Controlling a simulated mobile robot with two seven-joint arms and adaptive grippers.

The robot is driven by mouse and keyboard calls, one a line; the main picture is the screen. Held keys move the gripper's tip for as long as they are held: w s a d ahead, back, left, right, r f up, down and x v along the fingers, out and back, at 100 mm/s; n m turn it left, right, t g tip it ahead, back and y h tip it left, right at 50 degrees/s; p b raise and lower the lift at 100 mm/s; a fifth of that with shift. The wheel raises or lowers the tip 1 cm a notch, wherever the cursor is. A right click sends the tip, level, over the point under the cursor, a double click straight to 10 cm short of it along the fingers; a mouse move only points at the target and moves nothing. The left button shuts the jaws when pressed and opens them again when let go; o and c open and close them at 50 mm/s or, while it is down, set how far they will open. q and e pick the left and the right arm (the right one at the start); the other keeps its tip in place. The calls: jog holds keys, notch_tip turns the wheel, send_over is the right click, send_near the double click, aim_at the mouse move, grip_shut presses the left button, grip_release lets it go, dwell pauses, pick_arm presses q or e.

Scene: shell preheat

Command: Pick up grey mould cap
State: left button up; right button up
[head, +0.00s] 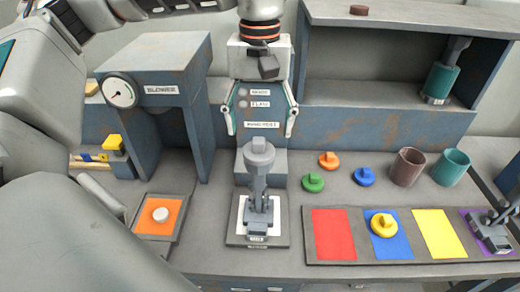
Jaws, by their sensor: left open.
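The grey mould cap (259,154), a disc with a block-like knob, shows at the centre on top of an upright grey clamp-like piece (260,190). That piece stands on a white-topped plate (236,229). My left gripper (261,125) comes down from the top centre. Its fingers are spread wide, one on each side, and nothing is between them. In the picture the tips are just above the cap; I cannot tell how far apart in depth they are. My right gripper is not in view.
Orange (328,160), green (313,183) and blue (364,176) caps lie to the right. Brown (407,167) and teal (452,167) cups stand beyond. A tray (320,263) with coloured squares bears a yellow cap (384,225). A blue-grey blower cabinet (170,60) stands left.

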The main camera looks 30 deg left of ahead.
aim_at(259, 140)
pick_arm(q)
notch_tip(259, 140, down, 5)
jog(key=shift+a+f, duration=0.1)
jog(key=shift+c, duration=0.3)
jog(key=c, duration=1.1)
